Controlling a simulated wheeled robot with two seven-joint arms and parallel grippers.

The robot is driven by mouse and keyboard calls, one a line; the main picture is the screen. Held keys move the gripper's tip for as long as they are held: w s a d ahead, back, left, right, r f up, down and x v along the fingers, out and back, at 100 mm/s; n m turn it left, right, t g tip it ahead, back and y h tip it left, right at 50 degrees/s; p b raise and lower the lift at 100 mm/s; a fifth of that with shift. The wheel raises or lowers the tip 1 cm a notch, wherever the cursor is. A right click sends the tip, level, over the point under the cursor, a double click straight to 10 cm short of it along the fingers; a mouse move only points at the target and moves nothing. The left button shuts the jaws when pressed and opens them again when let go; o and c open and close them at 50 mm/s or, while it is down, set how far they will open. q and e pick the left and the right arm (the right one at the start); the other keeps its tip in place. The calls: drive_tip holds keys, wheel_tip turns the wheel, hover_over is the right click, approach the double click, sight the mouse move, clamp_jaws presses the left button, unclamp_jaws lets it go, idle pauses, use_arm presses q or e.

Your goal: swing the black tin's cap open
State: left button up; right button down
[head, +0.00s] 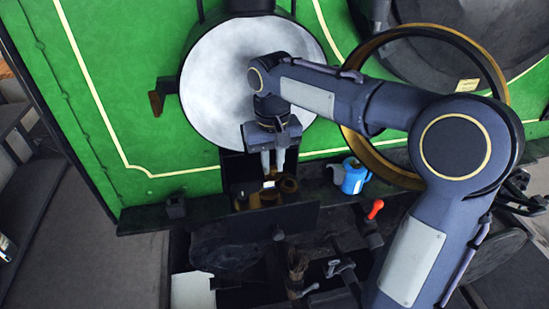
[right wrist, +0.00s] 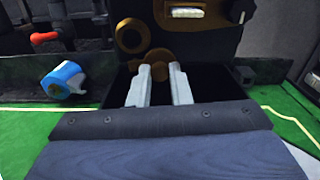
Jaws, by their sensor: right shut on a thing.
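The black tin (right wrist: 205,40) stands in front of my right gripper in the right wrist view, with a pale label and a brown ring on it. It also shows in the head view (head: 266,198), just below the fingertips and partly in shadow. Its brown round cap (right wrist: 158,54) shows at the ends of my right gripper (right wrist: 160,72). The two pale fingers are shut on a small knob of the cap. In the head view the right gripper (head: 273,168) points down in front of the white disc. I cannot tell the cap's tilt. My left gripper is not in view.
A blue can (head: 351,176) stands right of the tin on the dark ledge, with a red-handled lever (head: 375,209) below it. A brass-rimmed wheel (head: 350,120) is at right, behind my arm. The green panel (head: 110,100) is at left. Levers and pipes crowd the bottom.

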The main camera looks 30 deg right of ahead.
drive_tip(key=m, duration=0.3)
drive_tip(key=w+m, duration=0.1)
drive_tip(key=shift+d+m, duration=0.25)
drive_tip(key=shift+m, duration=0.15)
drive_tip(key=shift+w, duration=0.1)
drive_tip(key=c, duration=1.3)
unclamp_jaws()
drive_tip(key=shift+r, duration=0.5)
drive_tip(key=s+a+r+b, duration=0.1)
drive_tip(key=s+a+r, duration=0.1)
drive_tip(key=s+r, duration=0.2)
drive_tip(key=s+a+r+b, duration=0.1)
drive_tip(key=s+a+r, duration=0.1)
drive_tip(key=s+r, duration=0.2)
drive_tip(key=s+a+r+b, duration=0.1)
drive_tip(key=s+a+r, duration=0.1)
drive_tip(key=s+r, duration=0.2)
drive_tip(key=shift+s+a+b, duration=0.15)
drive_tip(key=shift+s+b, duration=0.15)
